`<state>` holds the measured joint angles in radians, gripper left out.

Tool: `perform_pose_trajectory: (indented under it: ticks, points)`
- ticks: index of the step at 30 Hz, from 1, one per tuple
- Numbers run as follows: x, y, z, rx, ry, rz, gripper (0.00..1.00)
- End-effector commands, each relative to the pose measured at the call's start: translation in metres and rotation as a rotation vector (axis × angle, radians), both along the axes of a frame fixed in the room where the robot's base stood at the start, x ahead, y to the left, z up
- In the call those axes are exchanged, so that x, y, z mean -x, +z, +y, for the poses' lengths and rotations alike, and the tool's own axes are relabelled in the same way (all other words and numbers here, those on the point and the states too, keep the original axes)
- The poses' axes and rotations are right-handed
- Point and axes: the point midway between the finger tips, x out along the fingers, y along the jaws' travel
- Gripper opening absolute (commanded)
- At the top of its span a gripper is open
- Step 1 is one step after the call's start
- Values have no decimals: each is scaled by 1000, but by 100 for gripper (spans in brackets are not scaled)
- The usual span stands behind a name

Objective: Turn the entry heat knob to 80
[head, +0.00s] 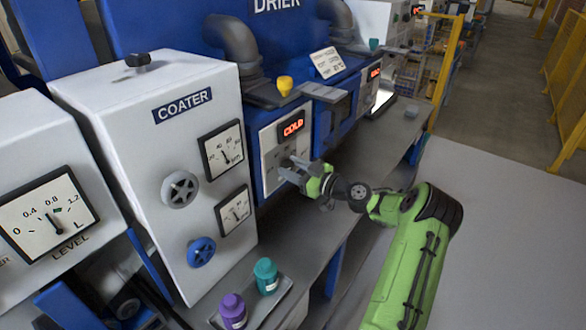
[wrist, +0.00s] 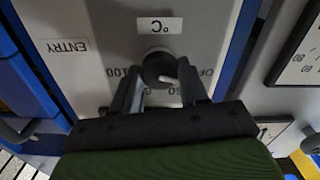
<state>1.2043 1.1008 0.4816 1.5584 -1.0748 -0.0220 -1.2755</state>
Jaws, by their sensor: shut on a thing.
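The entry heat knob (wrist: 158,66) is a round dark knob with a light pointer mark, on a pale panel with an ENTRY label (wrist: 67,46) and a °C label (wrist: 159,25). The panel appears upside down in the wrist view. Dial marks including OFF, 60 and 100 show around the knob, partly hidden by the fingers. My gripper (wrist: 158,84) is shut on the knob, with a finger at each side. In the head view my gripper (head: 288,170) reaches the drier's entry panel (head: 270,180) and hides most of the knob. A red display (head: 292,127) above it reads COLD.
The white COATER cabinet (head: 165,130) with gauges and handwheels stands left of my gripper. A yellow knob (head: 285,84) is on top of the drier. Purple (head: 233,310) and teal (head: 266,276) bottles stand on a tray at the front. A grey ledge runs below the panel.

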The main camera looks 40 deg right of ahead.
Motion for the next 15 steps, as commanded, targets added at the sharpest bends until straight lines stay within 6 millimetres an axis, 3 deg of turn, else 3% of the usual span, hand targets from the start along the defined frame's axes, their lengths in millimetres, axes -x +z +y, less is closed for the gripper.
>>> perform_pose_trajectory:
  ticks: [8, 15]
  points:
    - [0, 0, 0, -50, 0, 17, 13]
    - [0, 0, 0, -196, 0, 68, 13]
